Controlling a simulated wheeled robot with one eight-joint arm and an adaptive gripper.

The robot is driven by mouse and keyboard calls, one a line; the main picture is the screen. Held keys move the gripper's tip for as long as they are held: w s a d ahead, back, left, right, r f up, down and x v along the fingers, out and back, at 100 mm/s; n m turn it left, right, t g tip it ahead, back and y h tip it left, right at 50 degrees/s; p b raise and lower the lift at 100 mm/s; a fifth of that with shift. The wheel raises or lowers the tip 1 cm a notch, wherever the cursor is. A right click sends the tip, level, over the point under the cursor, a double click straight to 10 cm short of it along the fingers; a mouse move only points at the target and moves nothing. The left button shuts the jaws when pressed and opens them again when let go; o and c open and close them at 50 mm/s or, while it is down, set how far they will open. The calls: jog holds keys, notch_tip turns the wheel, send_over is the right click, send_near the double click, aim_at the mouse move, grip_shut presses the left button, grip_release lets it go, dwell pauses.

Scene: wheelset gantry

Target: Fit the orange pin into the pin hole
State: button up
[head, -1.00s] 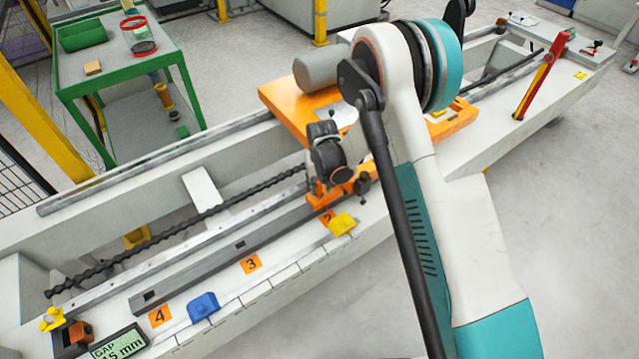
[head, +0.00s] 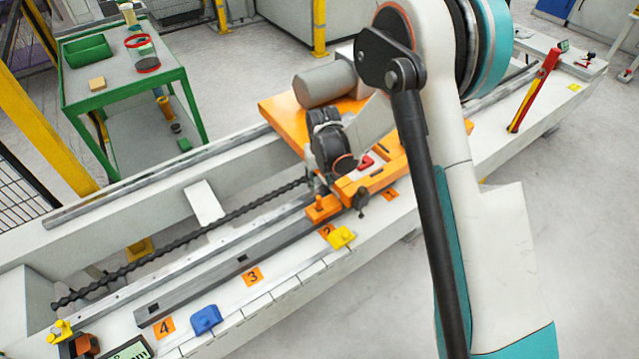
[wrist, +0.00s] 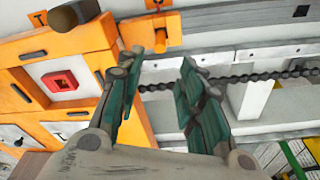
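The orange pin (head: 319,202) appears as a small upright orange piece on the low orange bracket at the front corner of the orange carriage (head: 280,118). An orange piece that looks like it shows just beyond my fingertips in the wrist view (wrist: 161,39). My gripper (wrist: 161,58) is open, its two green-grey fingers apart with nothing between them. In the head view my gripper (head: 317,182) is just above the bracket, its fingers small and partly hidden by my wrist. I cannot pick out the pin hole for certain; the grey rail (head: 200,288) has dark square slots near the numbered labels.
A dark knob (head: 361,198) stands beside the bracket. A red lever (head: 535,88) rises at the right. A green-framed cart (head: 110,80) stands behind the white gantry bed.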

jog(key=s+d+r+t, duration=0.1)
jog(key=s+d+r, duration=0.25)
jog(key=r, duration=0.45)
jog(key=s+d+r+m+t, duration=0.1)
jog(key=s+d+r, duration=0.25)
jog(key=r, duration=0.45)
jog(key=s+d+r, duration=0.3)
jog(key=d+r, duration=0.1)
jog(key=r, duration=0.4)
jog(key=s+d+r+t, duration=0.1)
jog(key=s+d, duration=0.3)
jog(key=s, duration=0.5)
jog(key=s+d+r+m+t, duration=0.1)
jog(key=s+d+r, duration=0.3)
jog(key=s, duration=0.6)
jog(key=shift+s+r+t, duration=0.2)
jog(key=shift+r+t, duration=0.05)
jog(key=shift+t, duration=0.45)
